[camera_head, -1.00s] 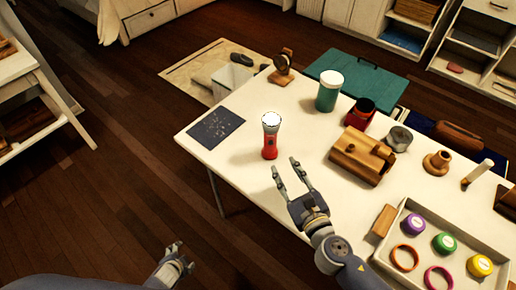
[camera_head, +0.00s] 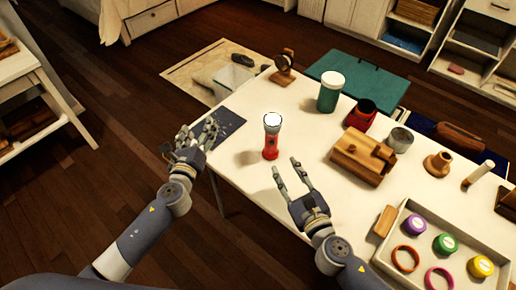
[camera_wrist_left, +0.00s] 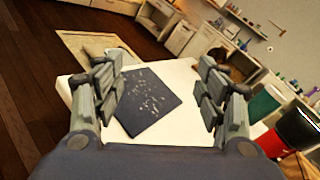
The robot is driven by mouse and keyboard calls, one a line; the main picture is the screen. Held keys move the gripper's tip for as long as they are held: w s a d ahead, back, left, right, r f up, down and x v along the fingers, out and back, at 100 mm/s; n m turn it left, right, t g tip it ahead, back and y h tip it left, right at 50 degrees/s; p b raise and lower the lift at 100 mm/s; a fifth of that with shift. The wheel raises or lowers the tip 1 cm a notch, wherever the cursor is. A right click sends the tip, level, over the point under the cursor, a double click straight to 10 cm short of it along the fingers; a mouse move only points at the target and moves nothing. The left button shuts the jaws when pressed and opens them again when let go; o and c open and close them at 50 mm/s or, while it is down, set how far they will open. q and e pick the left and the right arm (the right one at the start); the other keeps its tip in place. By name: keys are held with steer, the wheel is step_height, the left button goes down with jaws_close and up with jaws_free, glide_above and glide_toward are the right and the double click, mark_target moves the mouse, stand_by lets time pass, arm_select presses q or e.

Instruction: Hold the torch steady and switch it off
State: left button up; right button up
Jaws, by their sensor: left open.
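The red torch (camera_head: 271,140) stands upright on the white table, its pale lens end facing up and glowing white. My left gripper (camera_head: 198,134) is open and empty, left of the torch at the table's left edge, in front of the dark speckled mat. In the left wrist view its fingers (camera_wrist_left: 160,92) stand wide apart. My right gripper (camera_head: 290,166) is open and empty, just in front of the torch and apart from it.
The dark speckled mat (camera_head: 228,122) lies on the white table (camera_head: 245,178). A green jar (camera_head: 329,92), a red container (camera_head: 360,114) and a wooden block piece (camera_head: 362,157) stand to the right. A tray (camera_head: 393,247) with colored lids and rings is at front right.

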mark_target(269, 128)
arm_select(q)
steer(key=s+d+r+m+h, duration=0.2)
steer(key=s+d+m+h, duration=0.15)
steer(key=d, duration=0.55)
steer(key=s+d+r+m+h, duration=0.2)
steer(key=s+d+m, duration=0.3)
steer(key=d, duration=0.4)
steer(key=x, duration=1)
steer(key=shift+w+d+r, duration=0.15)
steer(key=shift+w+r, duration=0.1)
steer(key=shift+c, duration=0.2)
steer(key=c, duration=1.3)
arm_select(e)
jaws_close()
